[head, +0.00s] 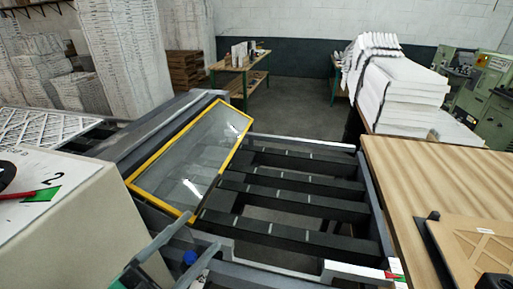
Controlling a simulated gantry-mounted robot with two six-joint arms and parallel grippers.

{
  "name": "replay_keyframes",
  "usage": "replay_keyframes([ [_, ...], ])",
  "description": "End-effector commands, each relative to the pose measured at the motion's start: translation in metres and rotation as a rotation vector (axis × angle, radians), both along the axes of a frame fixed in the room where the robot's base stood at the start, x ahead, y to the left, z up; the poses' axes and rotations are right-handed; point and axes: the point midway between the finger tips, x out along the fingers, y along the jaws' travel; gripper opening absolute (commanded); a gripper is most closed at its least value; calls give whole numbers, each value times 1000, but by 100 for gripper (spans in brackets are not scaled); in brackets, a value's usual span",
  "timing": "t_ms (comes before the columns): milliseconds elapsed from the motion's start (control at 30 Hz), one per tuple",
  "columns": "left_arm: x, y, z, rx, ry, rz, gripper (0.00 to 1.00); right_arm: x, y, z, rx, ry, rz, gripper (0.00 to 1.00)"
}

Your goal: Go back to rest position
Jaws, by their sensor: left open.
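My left gripper (203,230) reaches in at the bottom left, in front of the yellow-framed clear panel (190,160). Its two grey fingers are spread apart with nothing between them. The fingertips are close to the panel's lower edge in the picture; I cannot tell whether they touch anything.
A conveyor with dark crossbars (290,185) fills the middle. A wooden table (420,180) at right bears a brown board (475,245). White stacks (400,85) stand behind it. A pale machine housing (80,230) is at left. Open floor (300,95) lies beyond the conveyor.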

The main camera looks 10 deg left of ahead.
Motion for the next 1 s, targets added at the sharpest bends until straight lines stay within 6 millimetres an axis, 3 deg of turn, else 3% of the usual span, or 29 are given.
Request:
replay_keyframes([
  [33, 2, -19, 47, 13, -79, -1, 75, 0, 0, 0, 0, 0, 0, 0],
  [133, -4, -38, 126, -34, -189, 35, 75, 0, 0, 0, 0, 0, 0, 0],
  [233, -23, -40, 197, -152, -280, 82, 75, 0, 0, 0, 0, 0, 0, 0],
  [300, -40, -29, 240, -277, -332, 118, 75, 0, 0, 0, 0, 0, 0, 0],
  [400, -60, 11, 274, -504, -362, 181, 75, 0, 0, 0, 0, 0, 0, 0],
  [500, -62, 40, 275, -729, -318, 172, 75, 0, 0, 0, 0, 0, 0, 0],
  [533, -62, 41, 275, -797, -289, 127, 75, 0, 0, 0, 0, 0, 0, 0],
  [567, -62, 40, 292, -835, -270, 94, 75, 1, 0, 15, 0, 3, 0, 0],
  [600, -62, 40, 322, -826, -273, 100, 75, 1, 0, 45, 0, 3, 0, 0],
  [767, -61, 40, 388, -822, -271, 102, 75, 0, 0, 114, 0, -2, 0, 0],
  [1000, -60, 40, 503, -821, -269, 103, 75, 0, 0, 229, 0, -1, 0, 0],
])
